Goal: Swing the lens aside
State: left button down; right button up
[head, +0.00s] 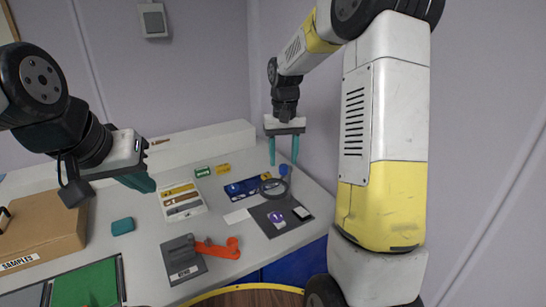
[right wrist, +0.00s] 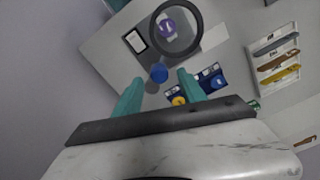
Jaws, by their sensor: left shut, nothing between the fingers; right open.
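The lens is a dark round ring (head: 273,187) over the back part of a dark grey plate (head: 265,217) at the right of the table. My left gripper (head: 147,186) is shut and empty at the left, away from the lens.
A blue tray (head: 241,188) and a white tray of coloured strips (head: 183,213) lie left of the lens. A grey block with an orange lever (head: 218,248) is in front. A samples box (head: 40,232) and a green mat (head: 88,285) are at the left. A wall borders the right side.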

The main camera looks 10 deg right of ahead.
jog(key=shift+f, duration=1)
grip_shut()
dwell(0.7)
